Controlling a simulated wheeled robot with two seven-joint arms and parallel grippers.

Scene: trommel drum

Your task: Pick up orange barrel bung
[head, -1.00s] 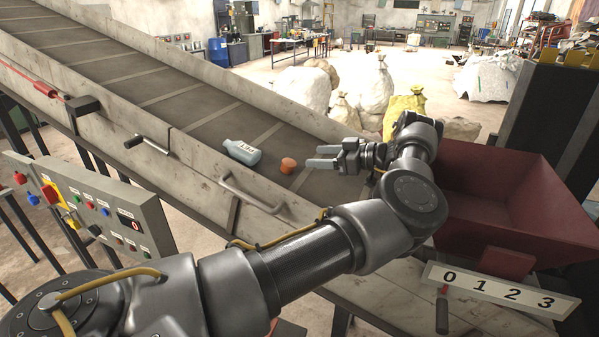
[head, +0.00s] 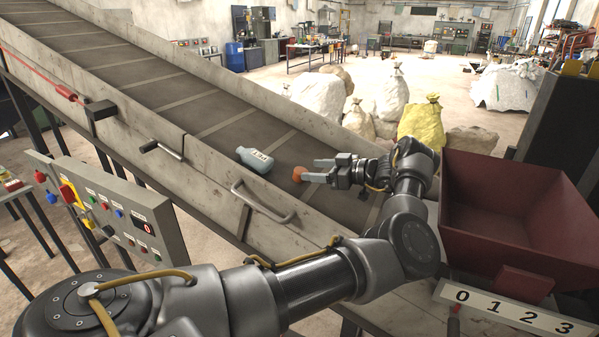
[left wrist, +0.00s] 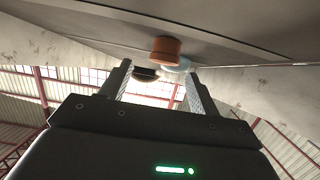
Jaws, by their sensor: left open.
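The orange barrel bung (head: 298,174) lies on the dark conveyor belt (head: 215,107), just right of a pale blue bottle (head: 255,160). My left gripper (head: 315,170) is open, with its fingertips at the right side of the bung. In the left wrist view the bung (left wrist: 166,49) shows beyond and between the two fingertips (left wrist: 158,68), with the bottle (left wrist: 178,65) partly hidden behind it. Whether a finger touches the bung I cannot tell. My right gripper is not in view.
The conveyor's metal side wall (head: 180,165) with its handle (head: 262,202) runs along the near side. A control panel (head: 110,215) stands at left. A dark red hopper (head: 515,210) is at right, above a number plate (head: 515,312). Sacks (head: 320,97) stand behind the belt.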

